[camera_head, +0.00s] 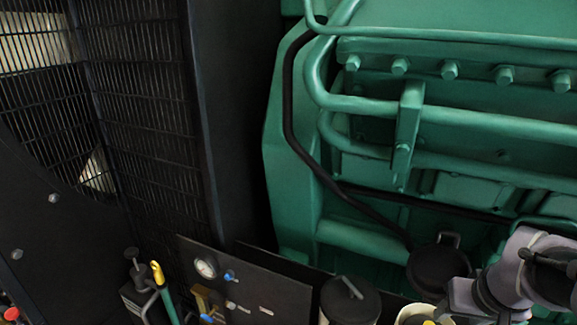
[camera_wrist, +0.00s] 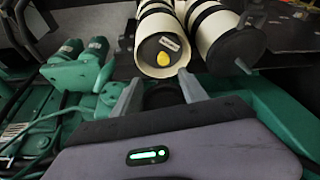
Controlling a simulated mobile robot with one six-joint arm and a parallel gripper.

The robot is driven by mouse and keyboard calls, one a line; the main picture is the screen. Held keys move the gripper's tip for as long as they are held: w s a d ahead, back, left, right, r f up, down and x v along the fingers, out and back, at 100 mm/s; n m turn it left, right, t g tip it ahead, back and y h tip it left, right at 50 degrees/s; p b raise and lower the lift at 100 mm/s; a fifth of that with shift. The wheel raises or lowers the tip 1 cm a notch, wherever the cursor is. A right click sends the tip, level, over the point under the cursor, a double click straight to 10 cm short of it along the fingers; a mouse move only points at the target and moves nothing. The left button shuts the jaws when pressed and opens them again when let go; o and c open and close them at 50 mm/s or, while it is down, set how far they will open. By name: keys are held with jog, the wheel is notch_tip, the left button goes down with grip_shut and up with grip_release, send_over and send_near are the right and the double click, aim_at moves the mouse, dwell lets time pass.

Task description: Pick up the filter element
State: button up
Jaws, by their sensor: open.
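Two white cylinders with black bands show at the top of the wrist view. The nearer one (camera_wrist: 160,52) has a dark end face with a small label and a yellow spot; the other (camera_wrist: 222,38) has a dark lid with a handle. I cannot tell for sure which, if either, is the filter element. My gripper (camera_wrist: 160,90) is open, its two grey fingers spread below the nearer cylinder's end. A dark round shape (camera_wrist: 164,95) lies behind and between the fingers. In the head view a dark-lidded canister (camera_head: 350,302) and a cream one (camera_head: 420,314) are cut off by the bottom edge.
A green engine (camera_head: 440,150) with pipes and bolts fills the right. A black hose runs down to a dark round cap (camera_head: 438,262) close to my arm. A black grille (camera_head: 150,110) stands farther left.

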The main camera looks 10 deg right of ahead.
jog(key=b, duration=0.2)
send_near(418, 319)
jog(key=s, duration=0.2)
jog(key=s+d, duration=0.1)
jog(key=shift+s+f, duration=0.2)
jog(key=shift+f, duration=0.2)
jog(key=x, duration=0.2)
jog(key=b+x, duration=0.1)
jog(key=x, duration=0.2)
jog(key=shift+w+a+f+b, duration=0.15)
jog(key=shift+w+f+b, duration=0.15)
jog(key=shift+w, duration=0.1)
jog(key=shift+s+r, duration=0.1)
jog(key=shift+r, duration=0.05)
grip_shut()
